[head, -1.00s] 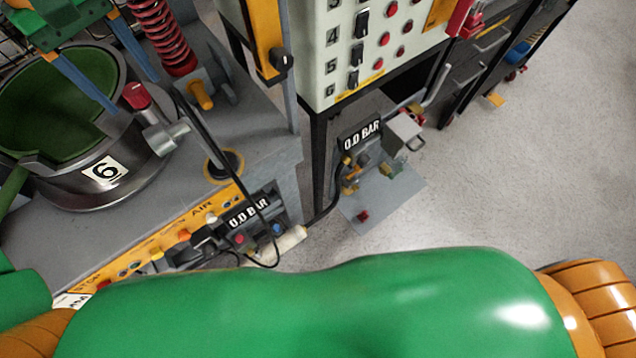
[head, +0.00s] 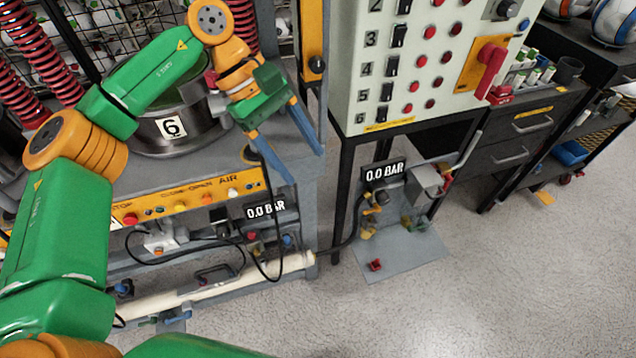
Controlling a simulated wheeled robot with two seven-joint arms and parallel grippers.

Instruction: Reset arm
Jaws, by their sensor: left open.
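My left arm comes in from the left and bends over the press bench. My left gripper (head: 306,168) has two blue fingers spread apart with nothing between them. It points down and right over the right end of the bench, to the right of the round metal press pot (head: 190,133) marked 6. The arm and gripper cover part of the pot and its fittings. The yellow button strip (head: 170,200) marked AIR runs along the bench front below the gripper. My right gripper is out of view.
A white control panel (head: 373,75) with switches and red buttons stands right of the gripper. A 0.0 BAR display (head: 384,170) and a grey floor plate (head: 400,262) are below it. A black drawer cabinet (head: 520,135) stands further right. The floor at lower right is clear.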

